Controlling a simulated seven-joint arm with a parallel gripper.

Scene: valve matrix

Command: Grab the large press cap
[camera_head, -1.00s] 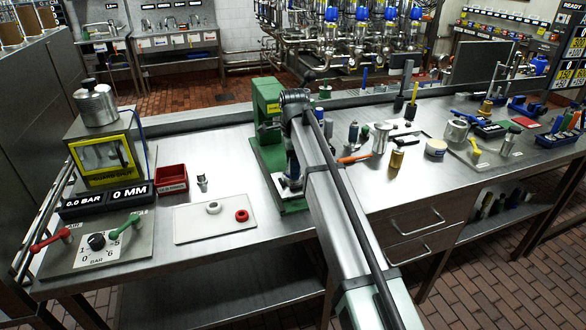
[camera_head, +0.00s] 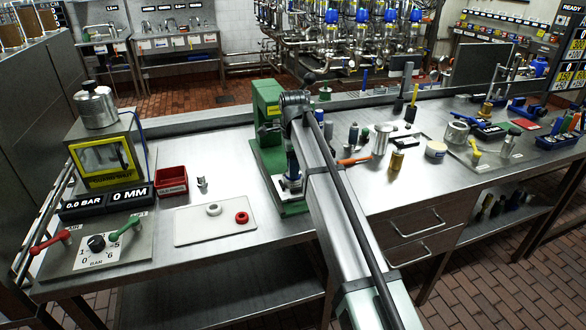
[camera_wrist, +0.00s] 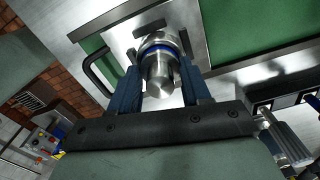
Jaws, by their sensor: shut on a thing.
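The large press cap (camera_wrist: 160,72) is a shiny metal cylinder with a blue ring, seen in the wrist view between the two dark blue fingers. My gripper (camera_wrist: 162,86) is shut on it. In the head view my gripper (camera_head: 292,168) is at the green press (camera_head: 268,130), low over its base. The arm hides part of the press base there. The cap's far end is hidden in the wrist view, so I cannot tell whether it touches the base.
A white board (camera_head: 213,229) with a white ring (camera_head: 213,209) and a red ring (camera_head: 241,217) lies left of the press. A red bin (camera_head: 172,181) and a small metal part (camera_head: 202,182) are behind it. Several tools and cylinders stand to the right.

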